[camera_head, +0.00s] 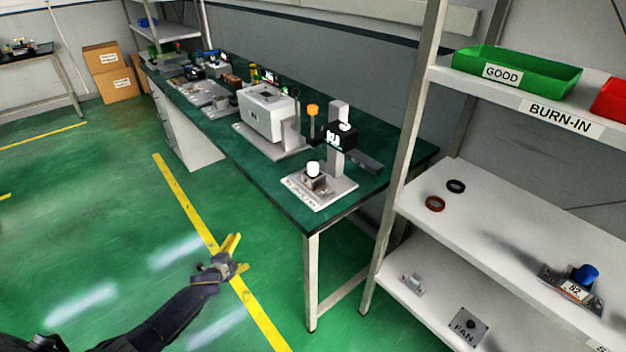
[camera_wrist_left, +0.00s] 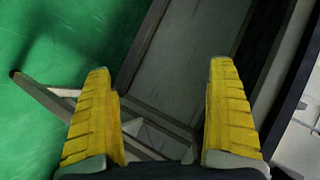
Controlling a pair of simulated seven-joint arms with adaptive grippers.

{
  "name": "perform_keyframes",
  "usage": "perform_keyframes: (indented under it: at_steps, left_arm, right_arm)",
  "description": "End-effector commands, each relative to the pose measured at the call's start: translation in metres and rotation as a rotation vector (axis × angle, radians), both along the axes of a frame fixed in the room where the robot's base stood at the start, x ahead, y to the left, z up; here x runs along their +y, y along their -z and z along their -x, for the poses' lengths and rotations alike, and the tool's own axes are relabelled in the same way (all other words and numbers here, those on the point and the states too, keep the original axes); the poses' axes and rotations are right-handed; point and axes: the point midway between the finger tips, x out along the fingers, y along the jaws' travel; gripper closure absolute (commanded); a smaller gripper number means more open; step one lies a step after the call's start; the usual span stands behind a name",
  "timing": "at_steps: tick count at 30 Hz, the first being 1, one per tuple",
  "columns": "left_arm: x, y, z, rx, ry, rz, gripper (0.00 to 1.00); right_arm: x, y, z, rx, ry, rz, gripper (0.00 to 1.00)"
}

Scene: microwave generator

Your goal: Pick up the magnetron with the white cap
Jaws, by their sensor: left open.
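The magnetron with the white cap (camera_head: 314,178) stands upright on a pale fixture plate (camera_head: 335,191) at the near end of the green-topped bench. My left gripper (camera_head: 236,250) is out over the floor, to the left of and below the bench end, well apart from the magnetron. Its yellow fingers are spread and empty, and they also show in the left wrist view (camera_wrist_left: 165,110). The magnetron does not show in the left wrist view. My right gripper is not in view.
A post with a black head (camera_head: 340,136) rises behind the magnetron. A white box-shaped machine (camera_head: 268,112) stands farther along the bench. Shelving at right holds a green GOOD bin (camera_head: 515,75), rings and a blue-capped part (camera_head: 583,274). A bench leg (camera_head: 311,280) stands near my gripper.

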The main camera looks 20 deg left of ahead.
Motion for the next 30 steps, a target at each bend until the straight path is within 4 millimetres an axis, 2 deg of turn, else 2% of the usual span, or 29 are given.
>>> perform_keyframes:
  at_steps: [1, 2, 3, 6, 9, 12, 15, 18, 21, 27, 30]
  left_arm:
    - [0.001, -0.047, -0.030, -0.076, 0.077, -0.078, 0.09]
    - [-0.001, -0.072, -0.043, -0.115, 0.123, -0.127, 0.09]
    - [-0.005, -0.107, -0.060, -0.168, 0.187, -0.196, 0.09]
    - [-0.022, -0.191, -0.091, -0.297, 0.351, -0.389, 0.09]
    - [-0.044, -0.261, -0.105, -0.402, 0.504, -0.589, 0.09]
    - [-0.068, -0.317, -0.107, -0.486, 0.648, -0.794, 0.09]
    - [-0.091, -0.357, -0.101, -0.547, 0.780, -1.004, 0.09]
    - [-0.112, -0.382, -0.089, -0.583, 0.900, -1.206, 0.09]
    - [-0.128, -0.392, -0.076, -0.595, 1.004, -1.381, 0.09]
    - [-0.151, -0.388, -0.057, -0.583, 1.147, -1.623, 0.09]
    - [-0.153, -0.384, -0.053, -0.566, 1.187, -1.696, 0.09]
  right_arm:
    - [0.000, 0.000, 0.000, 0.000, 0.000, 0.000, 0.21]
    - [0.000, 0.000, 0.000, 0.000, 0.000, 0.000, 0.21]
    - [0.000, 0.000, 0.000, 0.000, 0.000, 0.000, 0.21]
    - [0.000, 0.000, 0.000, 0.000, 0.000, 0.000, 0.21]
    - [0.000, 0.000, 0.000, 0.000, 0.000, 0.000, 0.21]
    - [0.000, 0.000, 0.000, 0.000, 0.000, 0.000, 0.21]
    - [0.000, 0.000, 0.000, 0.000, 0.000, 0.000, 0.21]
    - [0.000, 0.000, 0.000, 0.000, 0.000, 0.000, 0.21]
    - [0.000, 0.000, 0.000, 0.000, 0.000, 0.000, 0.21]
    - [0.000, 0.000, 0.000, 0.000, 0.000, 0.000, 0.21]
    - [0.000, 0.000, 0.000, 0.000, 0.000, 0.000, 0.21]
